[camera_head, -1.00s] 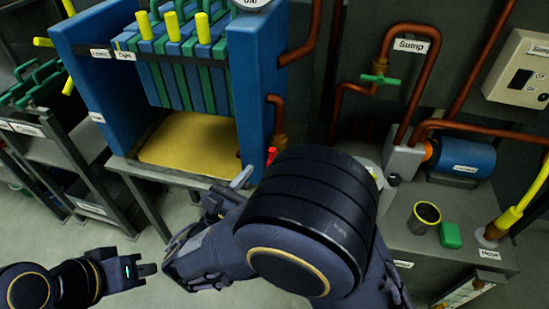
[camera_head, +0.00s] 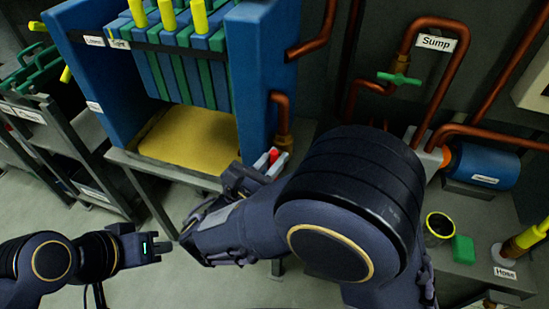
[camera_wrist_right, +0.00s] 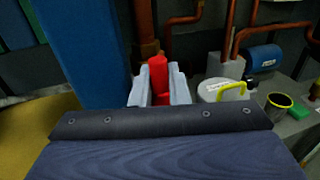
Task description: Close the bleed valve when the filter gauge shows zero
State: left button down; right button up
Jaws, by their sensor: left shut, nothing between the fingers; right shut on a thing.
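A red valve handle (camera_head: 273,156) shows beside the blue filter press frame (camera_head: 262,75), near the copper pipe with a brass fitting (camera_head: 284,128). My right gripper (camera_head: 275,164) is at this handle. In the right wrist view, the red handle (camera_wrist_right: 158,78) stands between the two pale fingers of the right gripper (camera_wrist_right: 158,92), which is shut on it. The valve body below is hidden by the gripper. My left gripper (camera_head: 165,247) is shut and empty, low at the left over the floor. The filter gauge face is not in view.
A green-handled valve (camera_head: 399,78) sits on the copper pipe labelled Sump (camera_head: 436,42). A lidded pot with a yellow handle (camera_wrist_right: 222,90), a yellow-rimmed cup (camera_head: 439,228) and a green block (camera_head: 463,249) stand at right. A yellow tray (camera_head: 190,140) lies under the plates.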

grip_shut()
jog(key=shift+d+m, duration=0.2)
jog(key=shift+m, duration=0.8)
jog(key=shift+s+d+f+m+g+y+b, duration=0.15)
jog(key=shift+m+g+y+b, duration=0.35)
jog(key=shift+m, duration=0.6)
jog(key=shift+s+d+f+m+y+b, duration=0.2)
jog(key=shift+m+y+b, duration=0.5)
jog(key=shift+m+b, duration=1.35)
jog(key=shift+w+d+f+m+y+b, duration=0.15)
jog(key=shift+f+m+y+b, duration=0.4)
jog(key=shift+m+b, duration=1.5)
jog(key=shift+s+d+f+m+y+b, duration=0.2)
jog(key=shift+m+y+b, duration=0.9)
jog(key=shift+b, duration=1.6)
jog(key=shift+r+m+h, duration=0.1)
jog(key=shift+m+h, duration=0.15)
jog(key=shift+m, duration=0.05)
